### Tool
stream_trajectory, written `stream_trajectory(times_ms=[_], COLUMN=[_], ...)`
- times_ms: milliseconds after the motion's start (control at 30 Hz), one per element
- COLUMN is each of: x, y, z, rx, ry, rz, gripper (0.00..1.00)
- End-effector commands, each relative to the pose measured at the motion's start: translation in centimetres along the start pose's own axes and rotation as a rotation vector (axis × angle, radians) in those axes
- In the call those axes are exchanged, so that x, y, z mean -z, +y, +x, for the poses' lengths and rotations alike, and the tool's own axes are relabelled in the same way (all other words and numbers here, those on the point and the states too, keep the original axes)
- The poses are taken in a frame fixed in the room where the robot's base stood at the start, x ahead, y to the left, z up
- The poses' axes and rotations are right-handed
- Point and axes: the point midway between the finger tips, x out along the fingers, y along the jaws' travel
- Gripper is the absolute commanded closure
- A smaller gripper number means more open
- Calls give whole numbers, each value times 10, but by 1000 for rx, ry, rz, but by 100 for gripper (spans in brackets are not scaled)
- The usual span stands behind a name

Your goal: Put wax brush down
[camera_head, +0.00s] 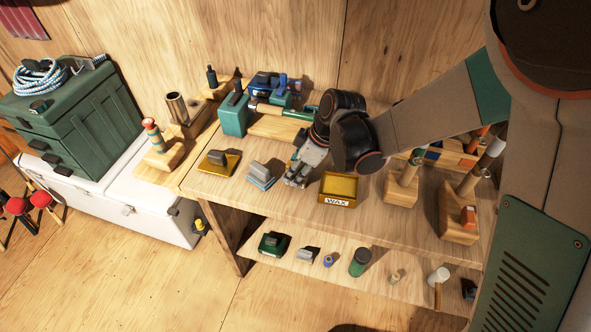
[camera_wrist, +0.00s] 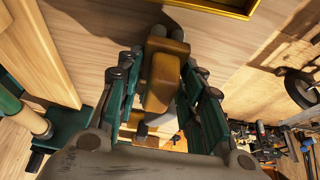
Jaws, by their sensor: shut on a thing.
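The wax brush (camera_wrist: 163,80) shows in the wrist view as a brown and tan piece with a pale tip, held between the two green-sided fingers of my gripper (camera_wrist: 160,75). In the head view my gripper (camera_head: 296,177) is low over the workbench, just left of the yellow wax tray (camera_head: 338,202) marked WAX. The gripper hides most of the brush there. I cannot tell whether the brush touches the bench top. The tray's yellow rim (camera_wrist: 215,8) shows at the top edge of the wrist view.
A blue block with a grey top (camera_head: 262,175) and a yellow block with a dark handle (camera_head: 219,163) stand left of my gripper. A teal vise-like tool (camera_head: 235,115) stands behind. Wooden stands (camera_head: 402,187) are at the right. Bare bench lies in front of the gripper.

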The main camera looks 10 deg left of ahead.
Motion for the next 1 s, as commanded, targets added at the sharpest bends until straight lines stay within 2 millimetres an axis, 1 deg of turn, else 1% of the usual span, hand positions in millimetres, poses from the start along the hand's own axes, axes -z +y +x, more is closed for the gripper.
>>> stream_trajectory(times_ms=[133,167,200,233,533,667,767,1000], x=[-1,-1,-1,-1,-1,1,1,1], y=[0,0,0,0,0,0,0,0], z=[4,3,3,3,2,-2,-16,-67], rx=[0,0,0,0,0,0,0,0], ry=[0,0,0,0,0,0,0,0], rz=[0,0,0,0,0,0,1,2], gripper=[88,59,50,45,45,45,45,45])
